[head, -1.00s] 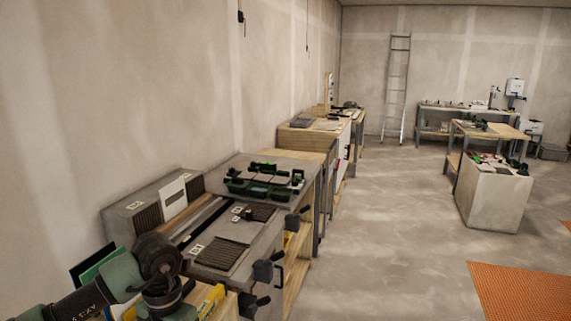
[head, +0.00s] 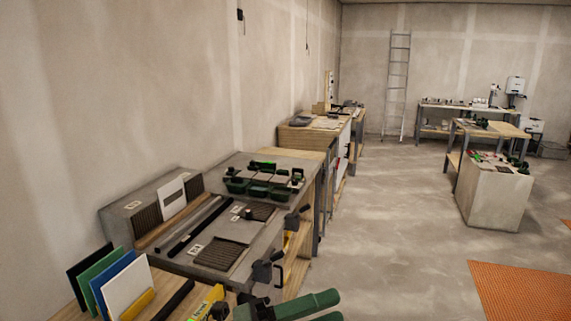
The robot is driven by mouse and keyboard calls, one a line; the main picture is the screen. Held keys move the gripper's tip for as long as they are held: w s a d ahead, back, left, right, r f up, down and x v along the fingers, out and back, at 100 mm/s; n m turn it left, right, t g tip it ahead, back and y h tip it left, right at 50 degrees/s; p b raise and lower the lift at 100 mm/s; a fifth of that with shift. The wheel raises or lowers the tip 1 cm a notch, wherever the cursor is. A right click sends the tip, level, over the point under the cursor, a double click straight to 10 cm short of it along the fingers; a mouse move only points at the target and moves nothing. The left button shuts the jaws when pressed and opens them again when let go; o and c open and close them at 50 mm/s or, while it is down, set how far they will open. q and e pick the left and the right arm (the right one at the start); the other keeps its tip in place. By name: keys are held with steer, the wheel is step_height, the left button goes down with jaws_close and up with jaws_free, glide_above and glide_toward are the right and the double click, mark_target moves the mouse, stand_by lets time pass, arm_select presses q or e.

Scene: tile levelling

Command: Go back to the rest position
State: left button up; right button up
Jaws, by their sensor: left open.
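My left gripper (head: 322,306) is at the bottom edge, right of the near bench's front end. Its green and dark parts are partly cut off by the frame. It is open, and I see nothing held in it. It is apart from the bench top (head: 222,262). My right gripper is not in view.
Blue, green, white and black boards (head: 118,285) stand in a rack at the lower left. A ribbed dark tile (head: 218,254) and green boxes (head: 262,187) lie on the near bench. Clamps (head: 266,270) stick out from its side. Open floor (head: 390,270) lies to the right.

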arm_select(q)
steer(key=w+a+n+t+y, duration=0.4)
steer(key=a+n+t+y, duration=0.15)
steer(key=n+t, duration=0.35)
steer(key=w+a+n+t+y, duration=0.45)
steer(key=a+n+t, duration=0.2)
steer(key=n, duration=0.35)
steer(key=s+a+f+n+g+y, duration=0.2)
steer(key=a+f+n+y, duration=0.35)
steer(key=f, duration=0.25)
steer(key=s+a+f+n+g+y, duration=0.2)
steer(key=a+f+n+g+y, duration=0.1)
steer(key=a+f+n+y, duration=0.3)
steer(key=s+a+f+n+g+h, duration=0.1)
steer(key=s+f+g, duration=0.5)
steer(key=s+f, duration=0.4)
steer(key=s+a+f+n+g, duration=0.1)
steer(key=s+a+f+g, duration=0.1)
steer(key=s+f+g, duration=0.8)
steer(key=s+f+t, duration=0.2)
steer(key=f, duration=1)
steer(key=s+f+t, duration=0.1)
steer(key=s+f, duration=0.2)
steer(key=f, duration=1)
steer(key=s+a+f, duration=0.2)
steer(key=s+f, duration=1.3)
steer(key=s, duration=0.1)
steer(key=shift+a+g, duration=0.4)
steer(key=shift+g, duration=0.05)
